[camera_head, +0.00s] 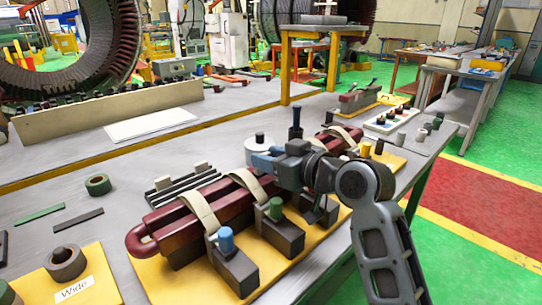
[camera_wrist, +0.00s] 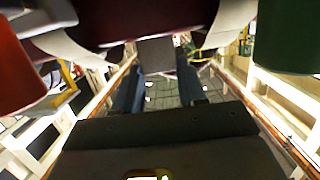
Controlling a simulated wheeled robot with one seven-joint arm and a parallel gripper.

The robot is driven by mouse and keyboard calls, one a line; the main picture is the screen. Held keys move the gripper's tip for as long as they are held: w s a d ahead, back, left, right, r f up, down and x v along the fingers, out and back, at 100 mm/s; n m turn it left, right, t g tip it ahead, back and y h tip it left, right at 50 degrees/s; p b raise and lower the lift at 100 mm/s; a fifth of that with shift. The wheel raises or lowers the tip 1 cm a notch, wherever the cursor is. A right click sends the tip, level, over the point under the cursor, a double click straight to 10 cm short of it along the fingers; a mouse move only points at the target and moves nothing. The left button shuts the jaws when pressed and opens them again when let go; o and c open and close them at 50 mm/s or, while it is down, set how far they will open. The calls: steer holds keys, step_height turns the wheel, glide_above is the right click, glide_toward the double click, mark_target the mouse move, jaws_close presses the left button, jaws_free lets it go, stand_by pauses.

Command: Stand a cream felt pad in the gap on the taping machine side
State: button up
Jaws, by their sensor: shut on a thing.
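The dark red coil (camera_head: 235,198) lies on a yellow board (camera_head: 150,290), with cream straps (camera_head: 200,208) over it. My gripper (camera_head: 262,160) is at the coil's far side, beside a white disc with a dark knob (camera_head: 258,146). In the wrist view, my gripper (camera_wrist: 159,76) is shut on a small flat piece (camera_wrist: 158,54) that looks grey-brown in shade. The coil's dark red underside is just above it. The head view hides the piece. I cannot make out the gap.
Dark clamp blocks with a blue knob (camera_head: 226,240) and a green knob (camera_head: 275,208) stand along the coil's near side. A tape roll labelled Wide (camera_head: 65,262) and a green roll (camera_head: 98,184) are at left. The grey bench behind is largely clear.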

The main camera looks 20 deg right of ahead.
steer(key=shift+f, duration=0.3)
steer(key=o, duration=1.2)
steer(key=shift+b+v, duration=0.3)
steer(key=shift+v, duration=3.6)
